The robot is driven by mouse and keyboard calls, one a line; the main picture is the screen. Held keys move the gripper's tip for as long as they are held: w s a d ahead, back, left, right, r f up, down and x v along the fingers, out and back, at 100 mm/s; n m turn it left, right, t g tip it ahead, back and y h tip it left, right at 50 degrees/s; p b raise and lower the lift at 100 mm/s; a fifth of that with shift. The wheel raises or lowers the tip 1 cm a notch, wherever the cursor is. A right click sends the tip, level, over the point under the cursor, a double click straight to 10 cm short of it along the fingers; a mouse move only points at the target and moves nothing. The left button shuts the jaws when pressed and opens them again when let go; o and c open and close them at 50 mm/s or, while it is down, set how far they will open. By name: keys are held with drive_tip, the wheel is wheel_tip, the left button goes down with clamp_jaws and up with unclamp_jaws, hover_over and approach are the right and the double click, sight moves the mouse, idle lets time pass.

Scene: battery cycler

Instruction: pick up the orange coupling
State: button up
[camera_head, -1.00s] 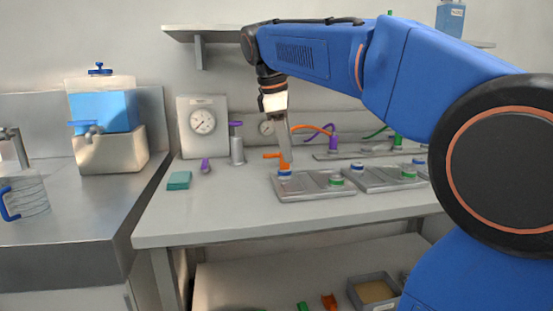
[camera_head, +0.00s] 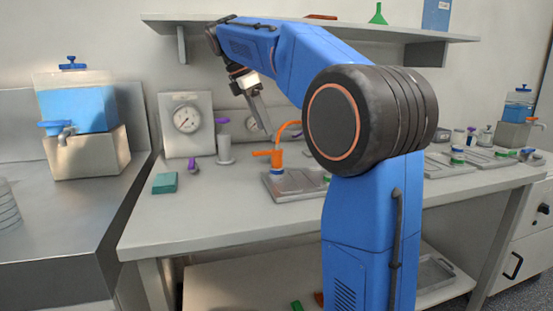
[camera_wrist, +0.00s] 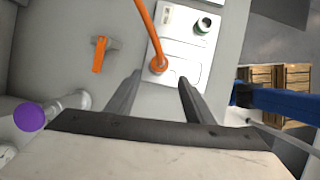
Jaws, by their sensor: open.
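The orange coupling (camera_head: 278,160) stands on a grey plate (camera_head: 296,188) on the bench, with a blue ring under it in the head view. An orange hose (camera_head: 291,125) runs up from it. In the wrist view the coupling (camera_wrist: 159,65) is round, seen from above, just beyond and between my fingertips. My gripper (camera_wrist: 160,80) is open, with nothing between its fingers. In the head view my gripper (camera_head: 267,130) points down, above the coupling and apart from it.
A green-ringed port (camera_wrist: 204,25) is on the same plate. A purple-topped post (camera_head: 223,140) and a gauge box (camera_head: 186,122) stand left. A teal block (camera_head: 165,183) lies at front left. A shelf (camera_head: 350,30) hangs above.

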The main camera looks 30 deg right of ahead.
sight(278, 154)
drive_tip(key=x, duration=1.1)
drive_tip(key=shift+d+f, duration=0.25)
drive_tip(key=shift+f, duration=0.05)
clamp_jaws()
drive_tip(key=shift+r, duration=5.05)
